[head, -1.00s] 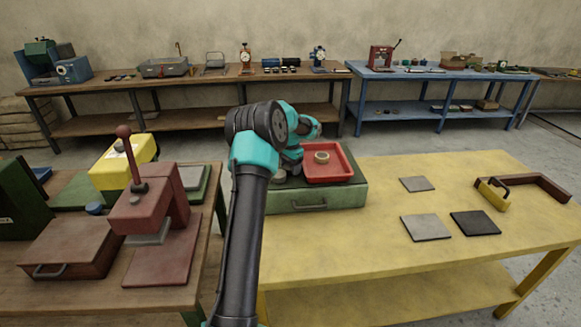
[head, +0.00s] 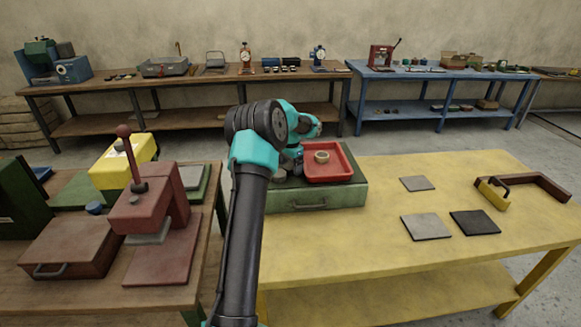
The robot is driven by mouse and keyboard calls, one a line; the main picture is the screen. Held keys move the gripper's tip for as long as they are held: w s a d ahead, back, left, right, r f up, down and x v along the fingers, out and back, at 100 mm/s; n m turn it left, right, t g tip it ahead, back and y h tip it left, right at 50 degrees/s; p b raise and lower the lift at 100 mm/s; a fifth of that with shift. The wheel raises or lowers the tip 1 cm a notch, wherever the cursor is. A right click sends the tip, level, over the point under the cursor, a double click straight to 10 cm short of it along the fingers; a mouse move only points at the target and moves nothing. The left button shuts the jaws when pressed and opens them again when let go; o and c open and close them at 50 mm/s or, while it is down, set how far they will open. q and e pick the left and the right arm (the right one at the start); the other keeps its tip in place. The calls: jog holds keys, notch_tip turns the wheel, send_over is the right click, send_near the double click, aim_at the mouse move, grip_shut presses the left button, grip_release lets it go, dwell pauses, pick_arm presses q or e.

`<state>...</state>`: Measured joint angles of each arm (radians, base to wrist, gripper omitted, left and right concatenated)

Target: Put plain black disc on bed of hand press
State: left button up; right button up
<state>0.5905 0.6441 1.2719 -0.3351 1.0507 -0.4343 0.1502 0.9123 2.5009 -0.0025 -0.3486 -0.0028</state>
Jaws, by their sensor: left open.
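The dark red hand press (head: 150,208) stands on the brown bench at left, with its lever knob up. Its flat bed (head: 160,262) is bare in front, under a grey plate. My left gripper (head: 291,166) is over the green case, at the left side of the red tray (head: 345,175). My own wrist hides much of it; it is open. A small grey round piece (head: 279,175) shows partly beside it on the case. I cannot make out a plain black disc; it may be hidden behind my arm. My right gripper is not in view.
The green case (head: 315,200) stands on the yellow table, with a tan ring (head: 321,157) in the tray. Flat squares, one black (head: 475,222), lie to the right near a brown angled rail (head: 530,184). A gap separates the yellow table from the brown bench.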

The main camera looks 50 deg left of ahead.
aim_at(290, 166)
pick_arm(q)
notch_tip(290, 166, up, 12)
jog(key=shift+f, duration=0.15)
dwell(0.6)
jog(key=shift+c, duration=1.3)
jog(key=s+d+r+n+t+y, duration=0.1)
jog(key=s+d+r+n+t, duration=0.2)
jog(key=s, duration=0.4)
jog(key=shift+r+n+t+y, duration=0.4)
jog(key=shift+r+n+t, duration=0.15)
jog(key=shift+n+t, duration=0.15)
